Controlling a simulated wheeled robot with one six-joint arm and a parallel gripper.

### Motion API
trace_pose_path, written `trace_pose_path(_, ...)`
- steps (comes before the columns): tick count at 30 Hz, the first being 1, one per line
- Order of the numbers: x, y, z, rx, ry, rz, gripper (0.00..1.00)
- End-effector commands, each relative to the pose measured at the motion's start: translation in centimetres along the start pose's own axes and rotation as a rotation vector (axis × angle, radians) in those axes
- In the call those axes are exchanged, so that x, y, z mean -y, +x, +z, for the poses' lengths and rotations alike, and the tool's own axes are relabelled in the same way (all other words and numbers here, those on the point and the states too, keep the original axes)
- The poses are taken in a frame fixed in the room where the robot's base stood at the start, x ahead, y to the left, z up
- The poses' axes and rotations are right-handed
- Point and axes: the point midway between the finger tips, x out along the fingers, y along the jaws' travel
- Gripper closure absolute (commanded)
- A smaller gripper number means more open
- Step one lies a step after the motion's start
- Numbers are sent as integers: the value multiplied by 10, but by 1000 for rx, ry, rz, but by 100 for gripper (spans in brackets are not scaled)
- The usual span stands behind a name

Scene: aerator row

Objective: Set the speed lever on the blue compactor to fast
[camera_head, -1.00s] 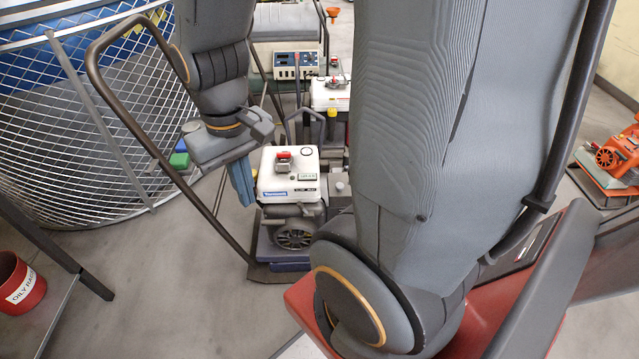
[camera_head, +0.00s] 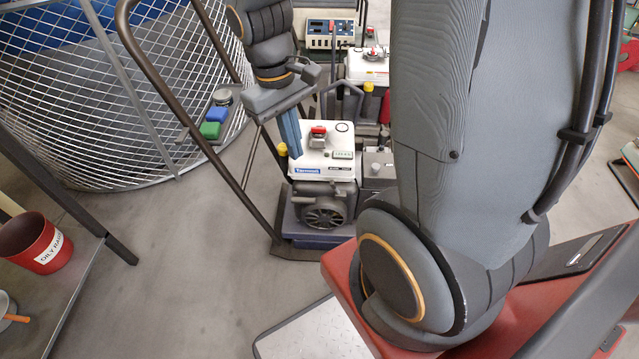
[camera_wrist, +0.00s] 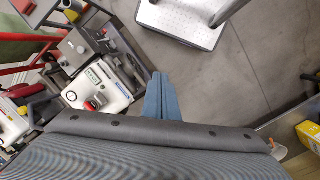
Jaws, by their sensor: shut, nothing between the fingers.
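A compactor with a white engine housing (camera_head: 326,150) and a dark blue base (camera_head: 312,235) stands on the floor. A red-topped control (camera_head: 318,131) sits on the housing. In the wrist view the white housing (camera_wrist: 108,88) and red control (camera_wrist: 93,103) lie left of my fingers. The speed lever cannot be made out for certain. My gripper (camera_head: 296,152) is shut and empty, its blue fingers pointing down in front of the housing's left edge in the head view. Whether they touch it cannot be told. In the wrist view the shut fingers (camera_wrist: 158,82) point over bare floor.
A dark tubular handle (camera_head: 172,108) rises around the compactor's left side. A wire mesh enclosure (camera_head: 90,110) stands behind at left. A red can (camera_head: 40,243) is on a bench at far left. More machines (camera_head: 368,68) stand close behind. Floor (camera_head: 200,275) at lower left is clear.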

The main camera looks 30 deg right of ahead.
Motion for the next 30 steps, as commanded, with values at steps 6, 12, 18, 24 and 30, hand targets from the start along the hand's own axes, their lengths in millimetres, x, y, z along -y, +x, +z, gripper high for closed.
trace_pose_path(6, -32, 76, -64, 168, -254, 89, 100)
trace_pose_path(12, -62, 146, -115, 321, -476, 167, 100)
trace_pose_path(18, -85, 206, -151, 446, -643, 228, 100)
trace_pose_path(24, -96, 232, -166, 505, -721, 257, 100)
trace_pose_path(30, -98, 235, -168, 513, -733, 262, 100)
